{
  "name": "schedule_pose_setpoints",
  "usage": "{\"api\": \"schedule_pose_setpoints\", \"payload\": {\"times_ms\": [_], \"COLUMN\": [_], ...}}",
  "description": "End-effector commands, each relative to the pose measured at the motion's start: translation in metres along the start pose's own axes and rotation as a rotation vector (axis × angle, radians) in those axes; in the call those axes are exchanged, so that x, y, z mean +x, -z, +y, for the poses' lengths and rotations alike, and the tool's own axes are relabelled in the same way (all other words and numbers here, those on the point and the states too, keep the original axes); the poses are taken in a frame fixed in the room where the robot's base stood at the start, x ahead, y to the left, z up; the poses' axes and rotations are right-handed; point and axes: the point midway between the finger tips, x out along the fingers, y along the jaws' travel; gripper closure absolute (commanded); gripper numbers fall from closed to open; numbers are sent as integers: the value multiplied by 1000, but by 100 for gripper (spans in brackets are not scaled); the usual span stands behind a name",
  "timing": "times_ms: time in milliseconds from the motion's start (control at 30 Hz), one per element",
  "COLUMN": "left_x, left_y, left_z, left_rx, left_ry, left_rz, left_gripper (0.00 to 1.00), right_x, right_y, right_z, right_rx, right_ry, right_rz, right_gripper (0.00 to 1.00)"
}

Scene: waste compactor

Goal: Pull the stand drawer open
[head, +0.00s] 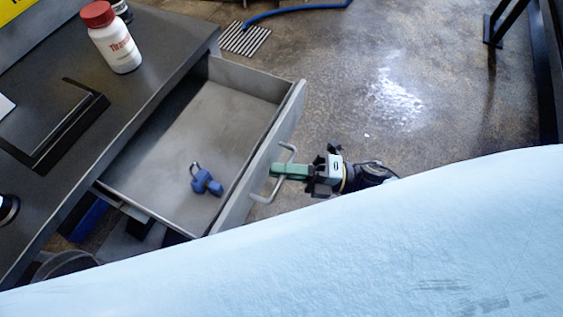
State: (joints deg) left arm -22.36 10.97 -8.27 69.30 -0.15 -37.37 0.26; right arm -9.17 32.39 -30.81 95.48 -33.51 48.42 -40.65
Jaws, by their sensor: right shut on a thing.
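The stand drawer (178,118) is pulled well out from under the dark stand top (130,60), and its inside shows. A metal bar handle (286,147) sits on the drawer's front panel. My right gripper (276,171) reaches in from the right with its green fingers shut on the middle of the handle. A blue padlock (205,183) lies on the drawer floor near the front. My left gripper is not in the picture.
A white bottle with a red cap (115,45) and a black frame-like object (58,130) are on the stand top. A floor grate (245,39) and a blue hose (290,12) lie beyond. A light blue surface covers the lower picture.

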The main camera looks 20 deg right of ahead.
Motion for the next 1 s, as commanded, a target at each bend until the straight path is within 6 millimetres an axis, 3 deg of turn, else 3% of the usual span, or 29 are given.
{"api": "schedule_pose_setpoints", "payload": {"times_ms": [433, 467, 633, 1000], "left_x": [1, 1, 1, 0], "left_y": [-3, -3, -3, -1], "left_z": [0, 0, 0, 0], "left_rx": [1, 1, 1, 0], "left_ry": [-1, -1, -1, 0], "left_rz": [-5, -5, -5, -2], "left_gripper": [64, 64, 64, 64], "right_x": [-2, -2, -2, -8], "right_y": [1, 1, 1, 1], "right_z": [0, 0, 0, 0], "right_rx": [-1, -1, -1, 2], "right_ry": [0, 0, 0, 1], "right_rz": [6, 6, 5, 4], "right_gripper": [100, 88, 67, 67]}}
